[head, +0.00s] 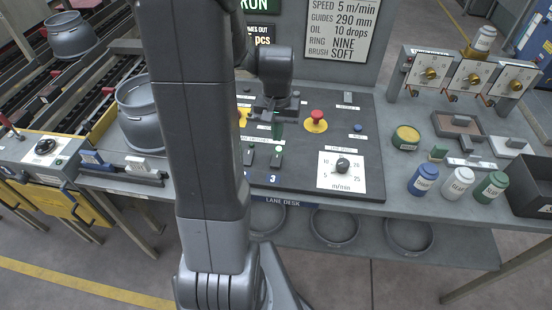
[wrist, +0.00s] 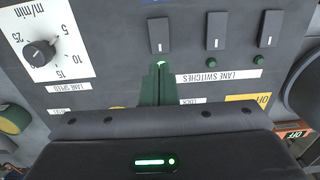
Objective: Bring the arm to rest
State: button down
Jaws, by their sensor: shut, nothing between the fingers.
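My arm rises through the middle of the head view and bends over the lane desk (head: 372,110). My gripper (head: 277,132) hangs over the desk's dark control panel, pointing down at it. In the wrist view the green fingers of my gripper (wrist: 159,72) are together, with nothing between them. Their tips are close to a lane switch (wrist: 159,36); whether they touch the panel I cannot tell. Two more lane switches (wrist: 216,30) (wrist: 269,29) stand beside it, each with a green lamp. Part of the panel is hidden behind my arm.
A red stop button (head: 317,117) and a speed dial (head: 343,166) are right of my gripper. Bottles (head: 459,184) and a dark bin (head: 532,187) stand at the desk's right. A grey cylinder (head: 140,112) stands at left. A sign board (head: 340,30) rises behind.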

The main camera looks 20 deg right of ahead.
aim_at(277, 157)
jog(key=shift+f, duration=0.15)
notch_tip(277, 157, down, 7)
jog(key=b, duration=0.5)
jog(key=shift+r, duration=0.2)
jog(key=shift+r, duration=0.1)
